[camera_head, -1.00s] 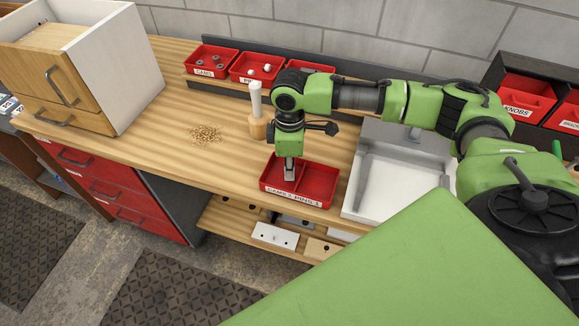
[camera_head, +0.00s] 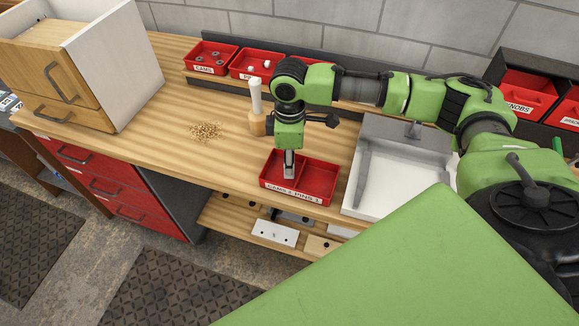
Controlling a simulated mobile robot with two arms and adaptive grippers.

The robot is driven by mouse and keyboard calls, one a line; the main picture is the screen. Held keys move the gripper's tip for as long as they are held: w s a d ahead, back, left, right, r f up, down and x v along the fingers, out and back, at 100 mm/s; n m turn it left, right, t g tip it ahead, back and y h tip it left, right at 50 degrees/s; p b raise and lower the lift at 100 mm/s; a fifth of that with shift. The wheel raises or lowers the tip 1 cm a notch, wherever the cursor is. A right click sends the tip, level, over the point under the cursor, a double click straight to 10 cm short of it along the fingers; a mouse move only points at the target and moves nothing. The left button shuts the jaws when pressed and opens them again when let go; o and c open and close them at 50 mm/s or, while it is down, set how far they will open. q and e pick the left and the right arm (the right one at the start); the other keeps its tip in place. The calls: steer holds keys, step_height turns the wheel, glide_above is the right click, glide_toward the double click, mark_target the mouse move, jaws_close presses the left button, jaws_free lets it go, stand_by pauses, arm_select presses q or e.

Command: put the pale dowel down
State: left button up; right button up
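My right gripper (camera_head: 289,174) points straight down into the left compartment of a red two-part tray (camera_head: 318,180) on the workbench. The fingertips look close together, but they are too small to tell whether they are open or shut. I cannot make out the pale dowel; the gripper or the tray wall may hide it. The tray's front label looks like it names cams and pins. My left gripper is not in view.
A white bottle in a wooden block (camera_head: 257,123) stands just left of my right arm. Small wood bits (camera_head: 206,131) lie left of it. Red bins (camera_head: 211,58) line the back. A pale basin (camera_head: 400,180) stands right of the tray, a wooden cabinet (camera_head: 80,70) at left.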

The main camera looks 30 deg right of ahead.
step_height(320, 180, up, 10)
steer(key=b, duration=0.1)
steer(key=shift+r, duration=0.25)
steer(key=shift+f, duration=0.1)
